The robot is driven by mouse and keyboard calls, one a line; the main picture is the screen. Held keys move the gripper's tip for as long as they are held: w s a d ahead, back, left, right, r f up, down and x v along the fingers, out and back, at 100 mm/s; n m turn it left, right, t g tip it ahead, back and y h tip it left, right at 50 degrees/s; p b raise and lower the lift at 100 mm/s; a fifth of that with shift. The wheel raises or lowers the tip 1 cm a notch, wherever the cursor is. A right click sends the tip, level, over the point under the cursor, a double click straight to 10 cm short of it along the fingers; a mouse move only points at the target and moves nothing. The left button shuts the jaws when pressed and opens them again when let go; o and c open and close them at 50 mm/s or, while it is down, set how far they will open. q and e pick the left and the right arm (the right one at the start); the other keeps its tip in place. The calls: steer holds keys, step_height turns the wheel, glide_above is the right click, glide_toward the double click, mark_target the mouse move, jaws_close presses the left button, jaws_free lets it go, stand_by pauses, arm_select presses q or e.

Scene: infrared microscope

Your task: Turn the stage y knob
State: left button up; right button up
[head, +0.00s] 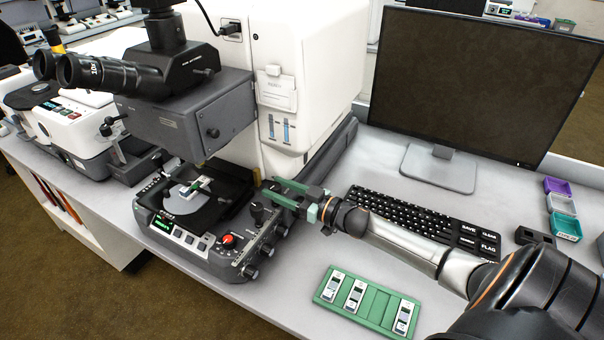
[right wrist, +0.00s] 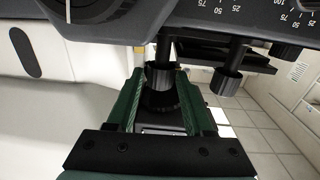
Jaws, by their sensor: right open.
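The microscope's black control base (head: 190,235) carries several dark knobs along its right side, including an upright one (head: 258,212) near my right gripper. My right gripper (head: 270,190), with green fingers, reaches in from the right beside the base. In the right wrist view, its open fingers (right wrist: 160,105) stand on either side of a ribbed black knob (right wrist: 161,78). Contact cannot be told. A second black knob (right wrist: 228,80) hangs to the right, outside the fingers. No label reading stage y is legible. My left gripper is not in view.
A keyboard (head: 420,222) and a monitor (head: 475,85) stand to the right. A green slide tray (head: 376,312) with several slides lies in front. A red button (head: 228,240) sits on the base. The white bench is clear between base and tray.

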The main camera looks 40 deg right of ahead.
steer(key=v, duration=1.1)
steer(key=shift+s, duration=0.25)
